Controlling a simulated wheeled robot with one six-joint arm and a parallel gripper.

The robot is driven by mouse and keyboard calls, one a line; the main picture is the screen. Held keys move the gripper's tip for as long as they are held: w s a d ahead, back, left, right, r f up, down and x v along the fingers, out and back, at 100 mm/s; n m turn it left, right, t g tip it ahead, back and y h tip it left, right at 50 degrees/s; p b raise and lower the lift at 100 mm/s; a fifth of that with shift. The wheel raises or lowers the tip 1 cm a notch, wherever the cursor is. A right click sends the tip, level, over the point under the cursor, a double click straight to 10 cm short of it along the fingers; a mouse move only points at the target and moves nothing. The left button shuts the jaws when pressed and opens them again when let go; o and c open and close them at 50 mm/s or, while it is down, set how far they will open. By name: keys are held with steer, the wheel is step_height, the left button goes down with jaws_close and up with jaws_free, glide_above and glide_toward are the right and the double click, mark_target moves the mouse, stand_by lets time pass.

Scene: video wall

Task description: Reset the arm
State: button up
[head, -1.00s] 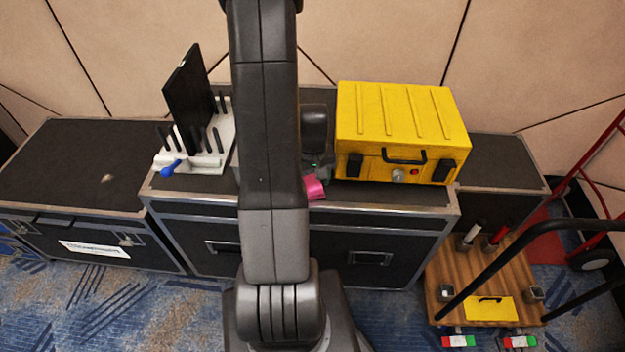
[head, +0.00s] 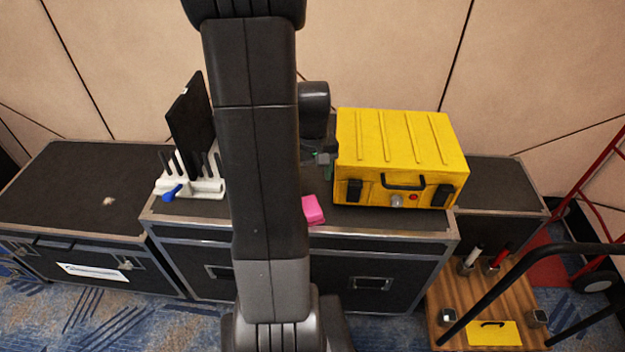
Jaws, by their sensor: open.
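My arm rises through the middle of the head view and hides part of the scene. My gripper (head: 324,172) shows only in part to the right of the arm, beside the left side of the yellow case. It is open, and I see nothing held in it. A small pink block (head: 313,210) lies on the black flight case (head: 380,218) near its front edge, below my gripper in the picture and apart from it. The arm hides the block's left surroundings.
A yellow case (head: 402,145) stands right of my gripper. A white rack (head: 207,188) with a black panel (head: 189,125) and a blue-handled tool (head: 172,193) stands left. A wooden cart (head: 447,295) is at the lower right. The left flight case (head: 75,190) is mostly bare.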

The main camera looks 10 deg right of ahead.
mark_target(313, 207)
steer(key=shift+f, duration=0.1)
step_height(313, 207, down, 12)
steer(key=shift+f+b, duration=0.25)
steer(key=shift+b, duration=0.35)
steer(key=shift+r+p, duration=0.3)
stand_by(0.3)
